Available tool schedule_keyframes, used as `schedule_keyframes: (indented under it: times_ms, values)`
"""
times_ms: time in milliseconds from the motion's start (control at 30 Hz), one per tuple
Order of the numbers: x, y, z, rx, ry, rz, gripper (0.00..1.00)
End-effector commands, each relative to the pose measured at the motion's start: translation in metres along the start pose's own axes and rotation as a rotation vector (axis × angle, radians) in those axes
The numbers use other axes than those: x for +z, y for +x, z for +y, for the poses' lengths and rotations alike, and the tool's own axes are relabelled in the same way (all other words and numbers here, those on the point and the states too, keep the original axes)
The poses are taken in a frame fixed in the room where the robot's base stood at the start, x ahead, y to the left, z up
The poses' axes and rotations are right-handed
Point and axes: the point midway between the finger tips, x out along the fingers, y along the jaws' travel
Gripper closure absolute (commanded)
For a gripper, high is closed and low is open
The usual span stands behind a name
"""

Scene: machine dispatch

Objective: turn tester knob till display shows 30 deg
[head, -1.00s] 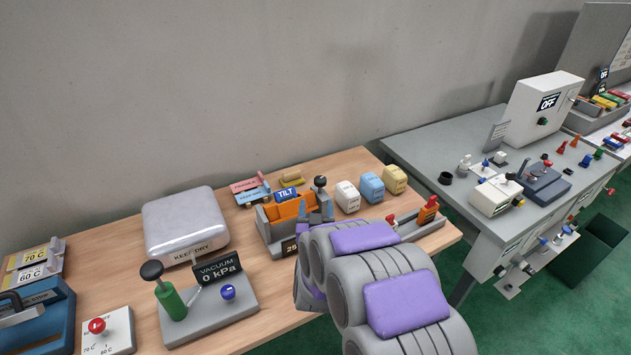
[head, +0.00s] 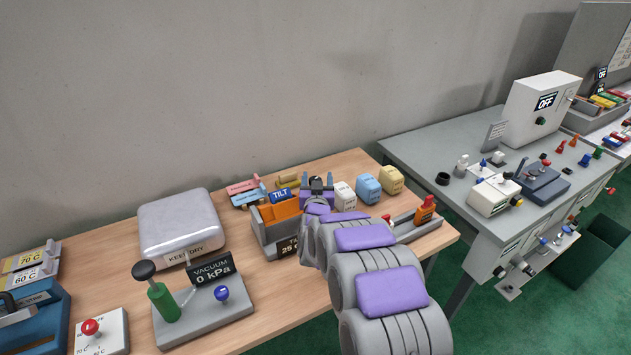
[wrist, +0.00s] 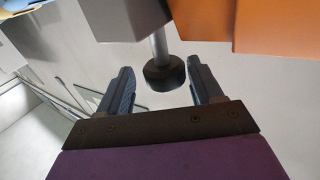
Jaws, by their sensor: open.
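The tilt tester (head: 262,236) stands on the wooden table with an orange part (head: 284,210) in it and a blue TILT sign (head: 283,195) behind. Its dark display (head: 288,249) is partly hidden by my arm; the visible digits look like 25. My gripper (head: 317,184) is over the tester's right end. In the wrist view, the black round knob (wrist: 164,73) on a grey stem lies between the two fingertips of my open gripper (wrist: 164,84). The fingers stand apart on either side of the knob, with gaps visible. The orange part also shows in the wrist view (wrist: 275,27).
White (head: 344,194), blue (head: 367,187) and yellow (head: 391,180) blocks stand close right of my gripper. A vacuum unit (head: 205,305) and a silver KEEP DRY case (head: 178,225) are to the left. A grey bench (head: 420,150) is beyond the table's right end.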

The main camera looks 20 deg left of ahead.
Motion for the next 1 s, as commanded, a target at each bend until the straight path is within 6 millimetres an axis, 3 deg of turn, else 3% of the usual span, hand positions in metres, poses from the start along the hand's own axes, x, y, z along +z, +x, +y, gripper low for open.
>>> schedule_keyframes:
  times_ms: [333, 833, 1000]
  values:
    - [0.0032, 0.0041, -0.0063, -0.001, -0.006, -0.003, 0.35]
    - [0.001, 0.002, -0.0044, -0.002, -0.004, -0.001, 0.83]
    - [0.0009, 0.0025, -0.004, -0.012, -0.004, 0.002, 0.84]
